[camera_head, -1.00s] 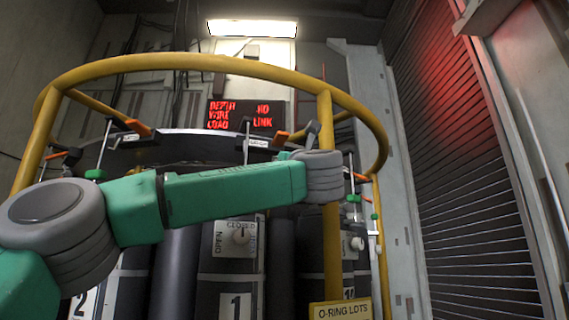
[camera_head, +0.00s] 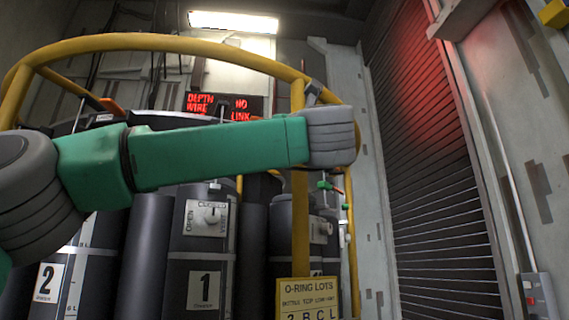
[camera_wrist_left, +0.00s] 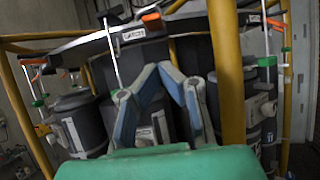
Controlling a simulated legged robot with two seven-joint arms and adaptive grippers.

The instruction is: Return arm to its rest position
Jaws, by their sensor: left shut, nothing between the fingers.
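My left arm (camera_head: 220,152), green with grey joints, reaches across the head view from the left. Its grey wrist joint (camera_head: 330,136) is in front of and just right of the yellow upright post (camera_head: 300,220). My left gripper (camera_wrist_left: 160,68) shows in the left wrist view with its blue-grey fingers shut and nothing between them. Behind the fingers are the dark bottles and rack; I cannot tell the gap to them. In the head view the fingers are mostly hidden behind the wrist. My right arm and gripper are not in view.
A yellow hoop rail (camera_head: 150,42) rings the rack of dark bottles (camera_head: 203,245), close to my arm. A yellow O-ring lots sign (camera_head: 308,300) is on the post. A dark slatted shutter (camera_head: 425,180) stands right, with open space before it.

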